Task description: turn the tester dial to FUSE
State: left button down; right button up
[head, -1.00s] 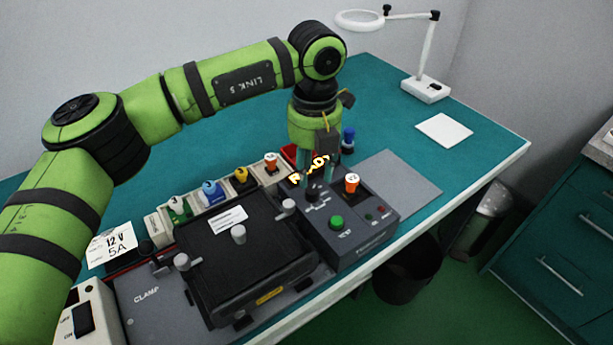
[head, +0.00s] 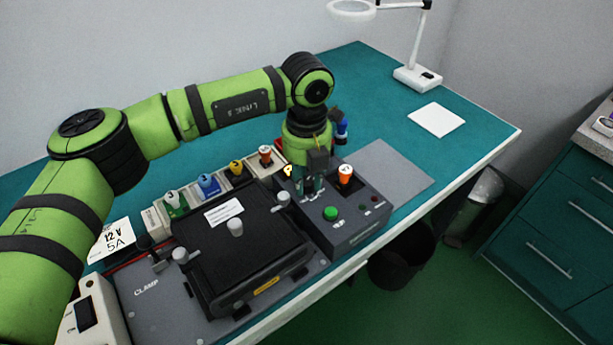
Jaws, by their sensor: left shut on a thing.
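The tester (head: 345,235) is a dark grey box at the front right of the bench. It has a green button (head: 330,213), small red lamps and an orange-topped plug (head: 345,175) in its socket. My left gripper (head: 308,188) points down at the tester's top and is shut on the black dial there. The fingers hide nearly all of the dial, so its pointer and the labels, FUSE included, cannot be read. The lit display behind it is mostly covered by my gripper; one yellow character shows. My right gripper is not in view.
Left of the tester is a black clamp plate (head: 260,255) with grey knobs. Behind it stand several colour-topped plugs (head: 208,184) in holders. A grey mat (head: 395,172) lies to the right. A magnifier lamp (head: 417,75) and white pad (head: 436,120) are farther back.

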pick_arm(q)
jog(key=shift+f+m+b, duration=0.15)
jog(key=shift+m+b, duration=0.25)
jog(key=shift+b, duration=0.1)
jog(key=shift+f+m+b, duration=0.1)
jog(key=shift+m+b, duration=0.8)
jog(key=shift+b, duration=0.15)
jog(key=m+b, duration=0.3)
jog(key=m, duration=0.1)
jog(key=shift+m, duration=0.3)
jog(key=m+b, duration=0.2)
jog(key=m, duration=0.2)
jog(key=shift+r+m+b, duration=0.15)
jog(key=shift+m, duration=0.95)
jog(key=shift+r+m+b, duration=0.1)
jog(key=shift+m+b, duration=0.05)
jog(key=shift+m, duration=0.95)
jog(key=c, duration=1.2)
grip_release()
jog(key=shift+c, duration=0.2)
